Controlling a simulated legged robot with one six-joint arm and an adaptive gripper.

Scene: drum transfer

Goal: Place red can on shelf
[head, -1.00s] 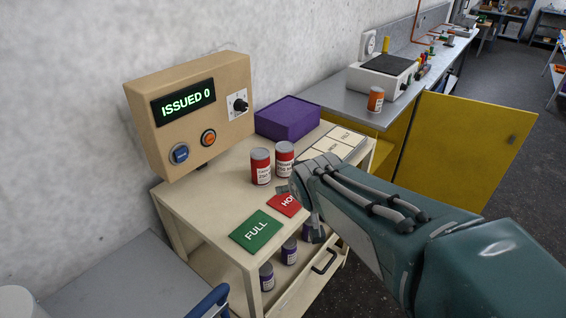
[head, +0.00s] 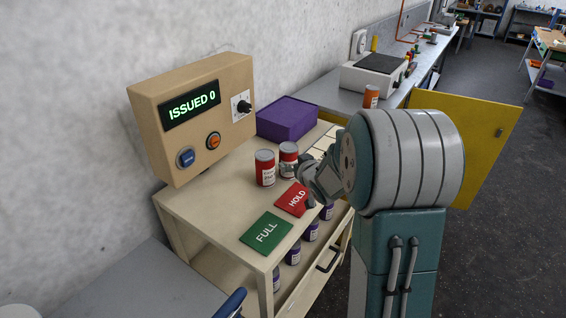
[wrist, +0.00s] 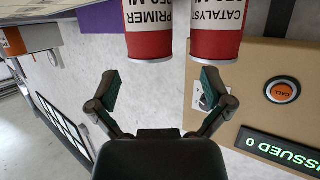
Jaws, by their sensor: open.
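Two red cans with white labels stand upright side by side on the trolley top: the left one (head: 265,168) and the right one (head: 288,159). In the wrist view, which is upside down, their labels read CATALYST (wrist: 217,35) and PRIMER (wrist: 148,45). My gripper (head: 303,174) is open and empty beside the right can. In the wrist view both fingers (wrist: 160,88) are spread, with the cans beyond them and apart from them. A lower trolley shelf (head: 222,262) carries several purple-labelled cans (head: 293,253).
A purple box (head: 287,118) sits behind the cans. A tan panel (head: 195,115) reading ISSUED 0 stands left. An orange can (head: 371,96) and a hotplate (head: 374,75) stand on the bench.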

